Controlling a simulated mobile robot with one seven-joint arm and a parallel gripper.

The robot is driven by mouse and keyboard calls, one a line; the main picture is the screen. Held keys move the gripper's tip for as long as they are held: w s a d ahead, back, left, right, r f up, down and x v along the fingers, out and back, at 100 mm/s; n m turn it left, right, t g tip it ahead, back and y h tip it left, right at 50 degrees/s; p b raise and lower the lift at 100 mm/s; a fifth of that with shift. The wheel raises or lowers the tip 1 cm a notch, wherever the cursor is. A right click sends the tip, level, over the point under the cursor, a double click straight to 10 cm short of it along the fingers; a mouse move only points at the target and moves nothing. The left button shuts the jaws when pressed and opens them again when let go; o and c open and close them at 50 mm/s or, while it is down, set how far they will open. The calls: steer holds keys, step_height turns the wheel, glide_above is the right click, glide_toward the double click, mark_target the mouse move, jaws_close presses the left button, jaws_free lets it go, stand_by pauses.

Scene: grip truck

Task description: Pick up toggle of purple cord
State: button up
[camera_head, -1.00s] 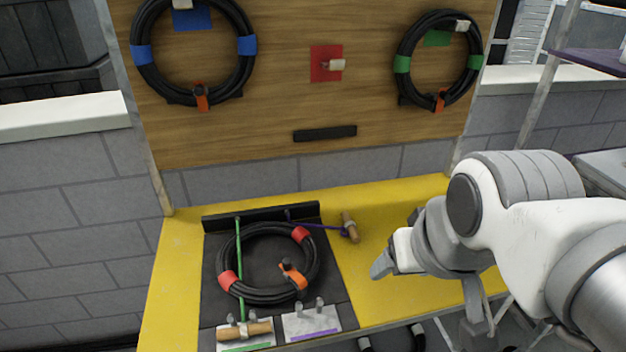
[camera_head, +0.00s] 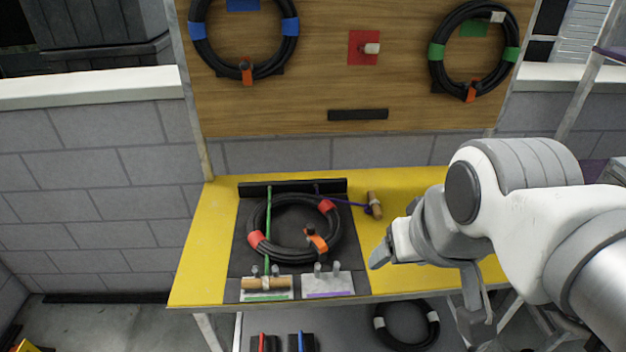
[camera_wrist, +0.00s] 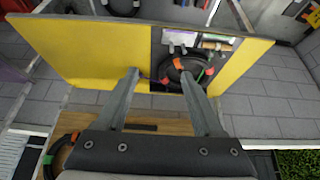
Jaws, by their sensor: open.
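The purple cord (camera_head: 345,203) runs from the black rail at the back of the black mat to the right. Its wooden toggle (camera_head: 374,204) lies on the yellow tabletop, just right of the mat. My gripper (camera_head: 379,256) is open and empty, in front of and to the right of the toggle in the head view. In the wrist view its two fingers (camera_wrist: 158,67) are spread apart, with the yellow tabletop beyond them. I cannot make out the toggle in the wrist view; a finger may hide it.
A black cable coil (camera_head: 262,215) with red bands lies on the mat (camera_head: 245,262). A green cord (camera_head: 268,220) crosses it to a wooden toggle (camera_head: 266,284) on a grey bracket. An empty bracket with a purple stripe (camera_head: 328,284) is beside it. A wooden board (camera_head: 310,95) stands behind.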

steer(key=g+b, duration=0.1)
steer(key=b, duration=0.1)
glide_above(375, 201)
steer(key=s, duration=0.7)
step_height(375, 201, down, 11)
steer(key=x, duration=1.7)
steer(key=shift+s+f, duration=0.2)
steer(key=shift+f, duration=0.25)
jaws_close()
